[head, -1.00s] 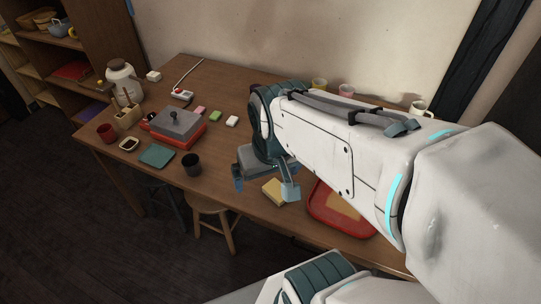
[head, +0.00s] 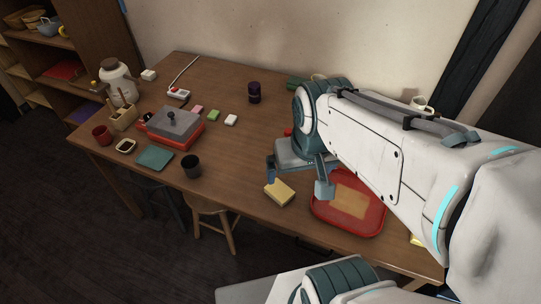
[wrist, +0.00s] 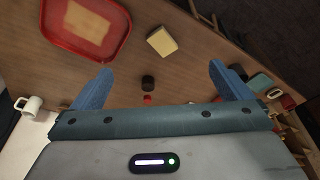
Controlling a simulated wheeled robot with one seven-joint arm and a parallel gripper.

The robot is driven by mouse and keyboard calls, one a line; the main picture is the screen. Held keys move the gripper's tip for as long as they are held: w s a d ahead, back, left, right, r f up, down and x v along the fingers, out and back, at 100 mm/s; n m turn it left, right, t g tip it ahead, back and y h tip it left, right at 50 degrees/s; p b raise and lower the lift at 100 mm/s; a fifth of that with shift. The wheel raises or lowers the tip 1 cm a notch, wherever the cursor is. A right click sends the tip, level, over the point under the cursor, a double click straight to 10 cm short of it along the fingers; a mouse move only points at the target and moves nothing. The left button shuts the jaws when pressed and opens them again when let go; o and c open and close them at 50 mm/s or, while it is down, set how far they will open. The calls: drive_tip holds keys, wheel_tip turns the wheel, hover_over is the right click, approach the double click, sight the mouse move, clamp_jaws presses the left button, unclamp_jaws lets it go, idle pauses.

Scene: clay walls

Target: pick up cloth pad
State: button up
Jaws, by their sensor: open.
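A flat teal square (head: 155,157) lies on the table's near left part and looks like a cloth pad; it also shows at the right in the wrist view (wrist: 261,82). A flat beige square (head: 350,202) lies in the red tray and could also be a pad; I cannot tell for sure. It shows at the upper left in the wrist view (wrist: 86,22). My gripper (head: 297,182) hangs above the table, just behind a yellow block (head: 279,193) and left of the tray. Its fingers (wrist: 160,72) are apart with nothing between them.
The red tray (head: 378,218) is at the table's right front. A black cup (head: 191,166), a red-and-grey box (head: 174,130) and a red cup (head: 102,135) stand on the left. A dark purple can (head: 254,92) stands at the back. The table's middle is clear.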

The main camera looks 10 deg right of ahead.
drive_tip(key=shift+o, duration=0.2)
drive_tip(key=n+g+b, duration=0.3)
drive_tip(key=n+b, duration=0.3)
drive_tip(key=n, duration=1.8)
hover_over(280, 190)
wheel_tip(280, 190, down, 13)
drive_tip(key=shift+n, duration=0.3)
wheel_tip(280, 190, down, 14)
drive_tip(key=shift+a+r+b, duration=0.1)
drive_tip(key=shift+r+b, duration=0.05)
drive_tip(key=shift+b, duration=0.6)
drive_tip(key=c, duration=1.1)
